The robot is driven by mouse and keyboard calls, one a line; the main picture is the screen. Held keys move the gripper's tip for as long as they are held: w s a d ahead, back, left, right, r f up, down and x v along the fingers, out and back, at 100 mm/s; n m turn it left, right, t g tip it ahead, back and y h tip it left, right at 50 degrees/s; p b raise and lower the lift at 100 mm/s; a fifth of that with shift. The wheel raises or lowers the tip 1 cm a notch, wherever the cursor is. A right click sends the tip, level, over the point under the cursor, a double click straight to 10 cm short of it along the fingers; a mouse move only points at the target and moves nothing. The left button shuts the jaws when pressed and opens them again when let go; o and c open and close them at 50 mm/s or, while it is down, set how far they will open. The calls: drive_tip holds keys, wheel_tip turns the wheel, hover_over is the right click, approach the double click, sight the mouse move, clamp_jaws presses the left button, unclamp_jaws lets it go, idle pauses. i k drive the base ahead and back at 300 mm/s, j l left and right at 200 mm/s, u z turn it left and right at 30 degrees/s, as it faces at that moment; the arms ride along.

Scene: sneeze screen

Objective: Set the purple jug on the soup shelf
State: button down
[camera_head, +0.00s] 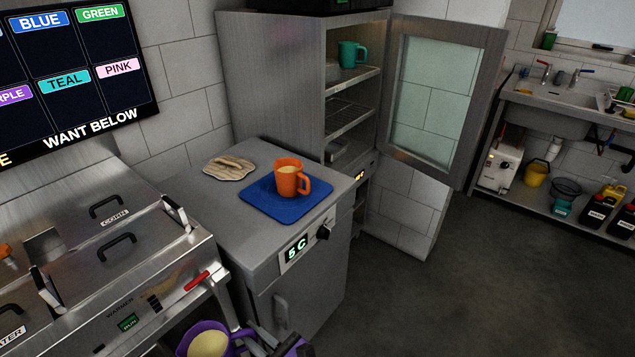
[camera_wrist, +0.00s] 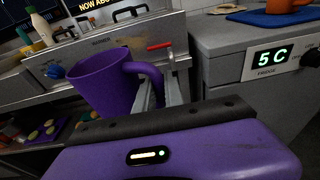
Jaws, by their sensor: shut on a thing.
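The purple jug (camera_head: 188,342) is at the bottom edge of the head view, with pale yellow contents showing at its top. In the wrist view the purple jug (camera_wrist: 103,88) stands roughly upright, its handle toward the fingers. My gripper (camera_wrist: 160,92) is shut on the jug's handle, and the jug is held in front of the warmer counter. A steel cabinet (camera_head: 270,70) with an open glass door has several shelves inside, with a teal jug (camera_head: 350,54) on the upper one. No readable label marks the soup shelf.
An orange jug (camera_head: 288,180) stands on a blue mat (camera_head: 262,203) on the fridge (camera_head: 220,225). A flatbread (camera_head: 229,166) lies beside it. The open glass door (camera_head: 435,90) stands out to the right of the cabinet. The floor at right is clear, before a sink bench (camera_head: 560,110).

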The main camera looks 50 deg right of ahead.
sight(327, 122)
drive_tip(key=l, duration=2.05)
drive_tip(key=i, duration=0.05)
